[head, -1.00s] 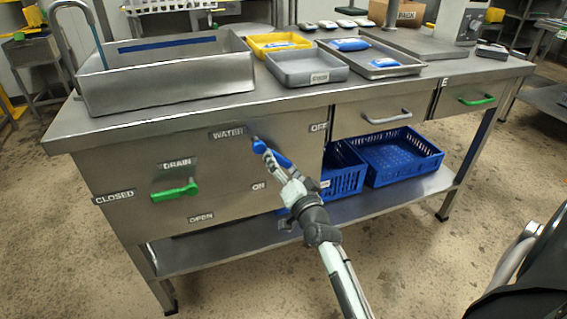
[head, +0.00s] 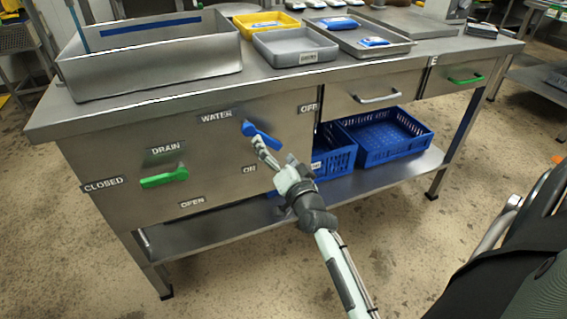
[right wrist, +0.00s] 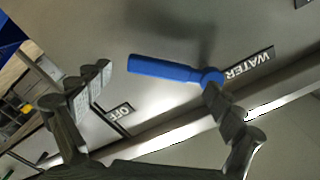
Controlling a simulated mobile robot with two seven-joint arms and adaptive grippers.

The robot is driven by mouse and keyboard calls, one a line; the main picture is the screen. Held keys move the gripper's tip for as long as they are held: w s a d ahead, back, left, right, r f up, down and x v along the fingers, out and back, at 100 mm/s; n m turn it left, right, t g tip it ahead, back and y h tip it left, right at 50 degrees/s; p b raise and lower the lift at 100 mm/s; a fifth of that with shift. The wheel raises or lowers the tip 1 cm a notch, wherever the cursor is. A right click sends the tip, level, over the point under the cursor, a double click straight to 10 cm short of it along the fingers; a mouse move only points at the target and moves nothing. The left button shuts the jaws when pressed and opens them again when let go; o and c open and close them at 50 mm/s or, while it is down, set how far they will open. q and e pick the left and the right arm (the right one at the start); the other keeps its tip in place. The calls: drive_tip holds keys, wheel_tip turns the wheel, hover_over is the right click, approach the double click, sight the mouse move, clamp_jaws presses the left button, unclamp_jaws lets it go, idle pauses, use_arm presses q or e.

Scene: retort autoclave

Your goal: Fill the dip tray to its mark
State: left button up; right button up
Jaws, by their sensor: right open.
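The dip tray (head: 160,75) is a large steel basin on the left of the bench, with a blue mark line (head: 150,27) on its inner back wall; I cannot make out any water in it. The blue water lever (head: 263,136) is on the front panel and points right and slightly down, between the OFF label (head: 308,108) and the ON label (head: 249,170). My right gripper (head: 262,146) is at the lever. In the right wrist view, the open fingers (right wrist: 160,88) are near the blue lever (right wrist: 165,69), without a visible grip. My left gripper is out of view.
The green drain lever (head: 164,178) points left toward the CLOSED label (head: 103,185). A grey tray (head: 295,47), a yellow tray (head: 266,23) and a steel tray (head: 360,40) sit on the bench. Blue crates (head: 385,136) stand on the shelf below. Floor in front is clear.

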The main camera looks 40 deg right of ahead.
drive_tip(key=v, duration=1)
drive_tip(key=shift+d, duration=0.1)
idle(6.6)
